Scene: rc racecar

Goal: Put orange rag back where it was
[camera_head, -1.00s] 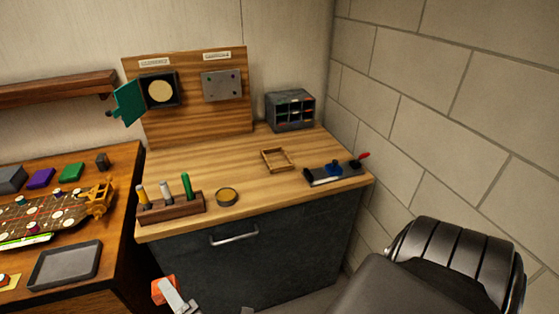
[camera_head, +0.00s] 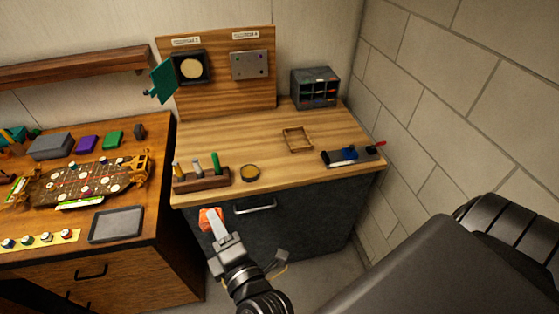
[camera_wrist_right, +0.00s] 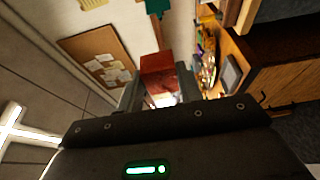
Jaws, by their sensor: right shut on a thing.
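The orange rag (camera_head: 209,219) shows as a small folded orange block at the tip of my right gripper (camera_head: 215,226), in front of the dark cabinet below the wooden workbench's front edge. In the right wrist view the rag (camera_wrist_right: 158,72) sits between the two fingers of my right gripper (camera_wrist_right: 157,92), which is shut on it. The rag is held in the air, apart from the worktop. My left gripper is not in view.
The light workbench (camera_head: 320,165) carries a tool block (camera_head: 201,180), a round tin (camera_head: 250,173), a small wooden frame (camera_head: 297,139), a drawer organiser (camera_head: 315,88) and a dark tool tray (camera_head: 352,156). A grey tray (camera_head: 116,225) lies on the left bench. The workbench's middle is clear.

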